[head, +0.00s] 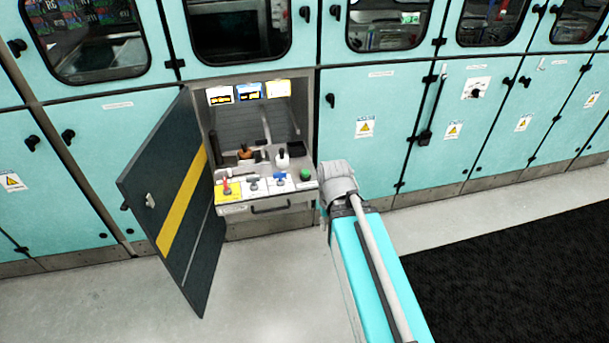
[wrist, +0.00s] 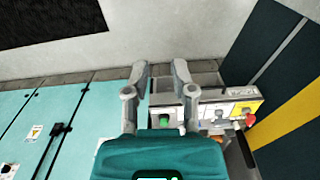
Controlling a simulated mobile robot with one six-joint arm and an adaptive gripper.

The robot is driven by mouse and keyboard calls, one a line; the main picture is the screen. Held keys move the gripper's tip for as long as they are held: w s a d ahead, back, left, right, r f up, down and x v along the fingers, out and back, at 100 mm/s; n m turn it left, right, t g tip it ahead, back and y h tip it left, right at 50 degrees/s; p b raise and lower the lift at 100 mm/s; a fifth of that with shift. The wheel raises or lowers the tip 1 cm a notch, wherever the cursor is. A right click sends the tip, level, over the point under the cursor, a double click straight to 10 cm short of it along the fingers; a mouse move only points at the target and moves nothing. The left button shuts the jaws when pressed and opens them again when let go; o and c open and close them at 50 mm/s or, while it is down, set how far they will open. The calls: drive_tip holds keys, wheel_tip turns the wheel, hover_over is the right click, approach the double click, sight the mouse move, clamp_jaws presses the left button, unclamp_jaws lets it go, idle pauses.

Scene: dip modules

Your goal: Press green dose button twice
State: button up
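The green dose button (head: 305,174) is at the right end of the control panel on the pulled-out drawer (head: 268,205) in the open cabinet. It also shows in the wrist view (wrist: 164,121), between my gripper's two fingers and nearer their bases than their tips. My gripper (wrist: 160,70) is open and empty, with a clear gap between the fingertips. In the head view the end of my arm is just right of the drawer, beside the green button; the fingers cannot be made out there. I see no contact with the button.
A red control (head: 227,186), a blue control (head: 279,176) and levers share the panel left of the button. The dark cabinet door (head: 180,200) with a yellow stripe stands open to the left. Closed turquoise cabinets (head: 365,125) line the wall. The floor in front is clear.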

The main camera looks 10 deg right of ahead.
clamp_jaws()
drive_tip(key=shift+d, duration=0.1)
idle(0.9)
